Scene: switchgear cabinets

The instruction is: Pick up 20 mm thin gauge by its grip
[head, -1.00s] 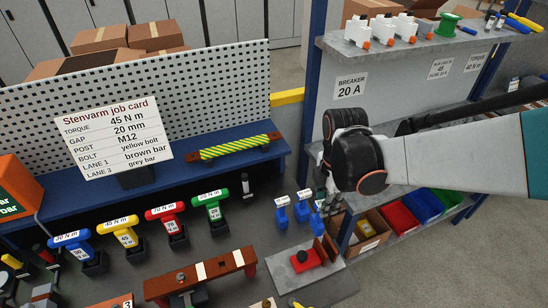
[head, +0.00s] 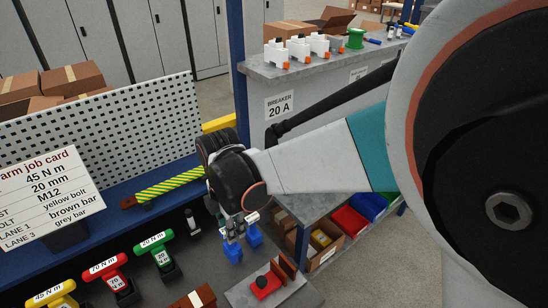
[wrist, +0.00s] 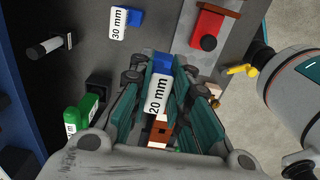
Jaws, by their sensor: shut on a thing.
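The 20 mm gauge, a blue piece with a white label reading "20 mm", shows in the wrist view (wrist: 160,95) between the teal finger pads. My gripper (wrist: 162,80) is shut on it. In the head view my gripper (head: 236,222) points down over the bench at the blue gauges, partly hiding them. I cannot tell there whether the held gauge is clear of its seat. A second blue gauge labelled "30 mm" (wrist: 125,23) stands ahead of the fingers in the wrist view, apart from them. The job card (head: 48,195) reads 20 mm.
A red block with a black knob (head: 265,283) sits on a grey plate near the gripper. Green (head: 157,250), red (head: 105,272) and yellow (head: 55,295) torque tools stand left. A green-yellow striped bar (head: 170,183) lies behind. A shelf with bins (head: 350,221) is right.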

